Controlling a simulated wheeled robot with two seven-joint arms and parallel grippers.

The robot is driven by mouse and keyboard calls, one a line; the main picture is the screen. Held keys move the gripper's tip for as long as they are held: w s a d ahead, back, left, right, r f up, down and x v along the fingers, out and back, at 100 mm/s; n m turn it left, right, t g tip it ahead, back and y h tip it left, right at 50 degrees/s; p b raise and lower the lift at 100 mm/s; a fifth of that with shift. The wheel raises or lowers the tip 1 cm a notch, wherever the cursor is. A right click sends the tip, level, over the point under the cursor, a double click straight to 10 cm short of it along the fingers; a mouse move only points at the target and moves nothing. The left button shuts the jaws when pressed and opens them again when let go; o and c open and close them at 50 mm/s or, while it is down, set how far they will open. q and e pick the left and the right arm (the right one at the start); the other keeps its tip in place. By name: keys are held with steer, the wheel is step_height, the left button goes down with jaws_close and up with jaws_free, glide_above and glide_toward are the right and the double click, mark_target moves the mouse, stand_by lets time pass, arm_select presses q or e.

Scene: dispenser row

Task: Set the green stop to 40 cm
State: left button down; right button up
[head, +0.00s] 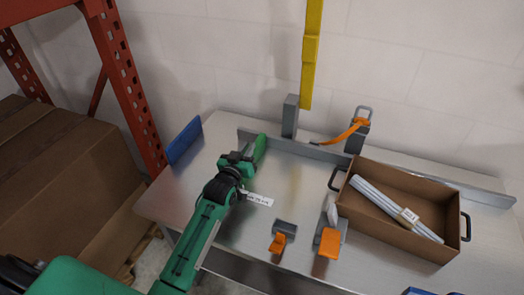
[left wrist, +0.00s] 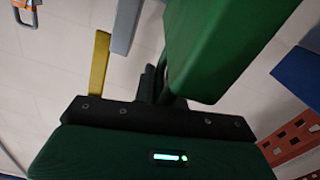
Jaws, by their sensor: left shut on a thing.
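The green stop (head: 260,149) stands near the rear rail (head: 300,150) of the metal bench, toward its left end. My left gripper (head: 246,162) is shut on it, coming from the front. In the left wrist view the stop (left wrist: 222,45) is a large green block just beyond the gripper's dark base, and the fingers are mostly hidden. A small white label (head: 258,199) lies on the bench just right of my left wrist; I cannot read its print. No readable centimetre marks show. My right gripper is not in view.
A blue panel (head: 184,141) stands at the bench's left end, beside an orange rack (head: 128,80). A grey post (head: 290,117) and yellow strip (head: 311,60) rise behind.

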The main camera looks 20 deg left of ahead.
arm_select(q)
steer(key=a, duration=0.2)
steer(key=shift+a+r, duration=0.1)
steer(key=shift+a, duration=0.3)
steer(key=c, duration=1.5)
jaws_free()
steer(key=shift+a, duration=0.15)
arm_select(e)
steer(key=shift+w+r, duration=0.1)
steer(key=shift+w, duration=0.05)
arm_select(q)
steer(key=shift+s+a+b, duration=0.2)
steer(key=shift+s+b, duration=0.7)
steer(key=shift+s, duration=6)
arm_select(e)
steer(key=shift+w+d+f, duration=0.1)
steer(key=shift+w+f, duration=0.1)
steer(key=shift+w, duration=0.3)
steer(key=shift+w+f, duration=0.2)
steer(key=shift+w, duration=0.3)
